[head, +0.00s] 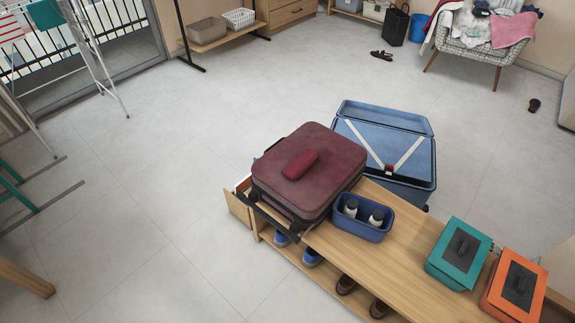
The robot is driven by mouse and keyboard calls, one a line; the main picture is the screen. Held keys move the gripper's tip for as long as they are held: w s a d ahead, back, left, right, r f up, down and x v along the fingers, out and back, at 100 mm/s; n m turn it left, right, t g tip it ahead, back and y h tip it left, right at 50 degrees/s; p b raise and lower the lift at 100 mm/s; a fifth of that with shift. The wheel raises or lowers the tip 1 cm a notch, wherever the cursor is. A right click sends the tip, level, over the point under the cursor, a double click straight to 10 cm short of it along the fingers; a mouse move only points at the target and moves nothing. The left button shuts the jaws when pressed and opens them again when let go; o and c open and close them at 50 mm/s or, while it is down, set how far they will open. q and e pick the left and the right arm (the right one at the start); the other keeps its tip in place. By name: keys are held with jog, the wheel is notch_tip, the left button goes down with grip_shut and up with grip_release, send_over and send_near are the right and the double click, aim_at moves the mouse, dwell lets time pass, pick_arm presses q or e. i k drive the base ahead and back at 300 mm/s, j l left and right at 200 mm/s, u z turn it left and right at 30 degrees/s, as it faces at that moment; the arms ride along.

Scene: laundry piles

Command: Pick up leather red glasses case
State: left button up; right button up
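The red glasses case (300,165) lies on top of a closed dark red suitcase (325,149). The suitcase lies flat on the left end of a wooden bench (352,257). The case is in full view with nothing covering it. Neither of my grippers shows in the head view.
An open blue suitcase (418,191) stands behind the bench. A blue bin (364,230) with two bottles, a teal box (443,271) and an orange box (495,304) stand on the bench. Shoes sit on its lower shelf. The floor (160,190) to the left is clear.

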aim_at(296, 169)
jog(key=z, duration=0.4)
jog(key=i+j+z, duration=0.1)
jog(key=j+z, duration=0.6)
jog(key=z, duration=0.2)
jog(key=j+z, duration=0.85)
